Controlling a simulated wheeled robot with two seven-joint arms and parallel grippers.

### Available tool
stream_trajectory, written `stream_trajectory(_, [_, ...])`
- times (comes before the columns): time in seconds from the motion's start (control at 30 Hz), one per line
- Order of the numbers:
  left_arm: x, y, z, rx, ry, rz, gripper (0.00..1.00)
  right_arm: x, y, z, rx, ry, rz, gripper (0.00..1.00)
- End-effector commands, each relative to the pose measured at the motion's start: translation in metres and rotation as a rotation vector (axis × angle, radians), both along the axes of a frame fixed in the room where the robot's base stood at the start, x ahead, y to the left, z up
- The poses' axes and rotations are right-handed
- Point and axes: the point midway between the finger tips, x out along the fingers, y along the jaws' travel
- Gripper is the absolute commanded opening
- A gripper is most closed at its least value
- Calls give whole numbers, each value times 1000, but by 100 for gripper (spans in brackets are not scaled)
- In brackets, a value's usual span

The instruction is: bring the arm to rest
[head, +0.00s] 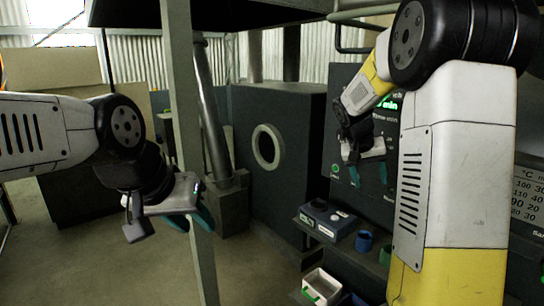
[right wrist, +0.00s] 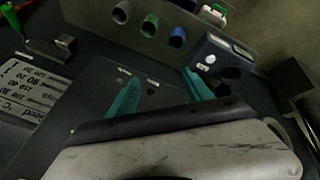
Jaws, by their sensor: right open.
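My left gripper (head: 191,219) hangs at the left of the head view, its two teal fingers pointing down and apart with nothing between them. It is in free air in front of a grey post. My right gripper (head: 368,174) hangs in front of a dark panel in the head view, its teal fingers apart and empty. In the right wrist view my right gripper (right wrist: 161,90) also shows its two fingers well apart, with no object between them. My right arm fills the right side of the head view.
A grey post (head: 188,130) stands between my two grippers. A dark cabinet (head: 275,110) with a round ring is behind. Below my right gripper are a dark box with buttons (head: 328,220), a blue cup (head: 364,241) and a white tray (head: 322,286).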

Motion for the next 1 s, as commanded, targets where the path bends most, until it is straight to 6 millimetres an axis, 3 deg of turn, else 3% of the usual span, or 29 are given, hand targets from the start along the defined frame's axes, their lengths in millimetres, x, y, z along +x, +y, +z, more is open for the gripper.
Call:
stream_trajectory(0.03, [0,0,0,0,0,0,36,-22,6,7,69,-10,18,58])
stream_trajectory(0.3, [0,0,0,0,0,0,36,-129,65,36,334,-80,189,58])
stream_trajectory(0.5, [0,0,0,0,0,0,36,-208,108,47,426,-160,326,58])
stream_trajectory(0.6, [0,0,0,0,0,0,36,-237,124,47,441,-194,378,58])
stream_trajectory(0.8, [0,0,0,0,0,0,36,-266,140,42,444,-227,430,58])
stream_trajectory(1.0, [0,0,0,0,0,0,36,-268,142,41,444,-230,437,58])
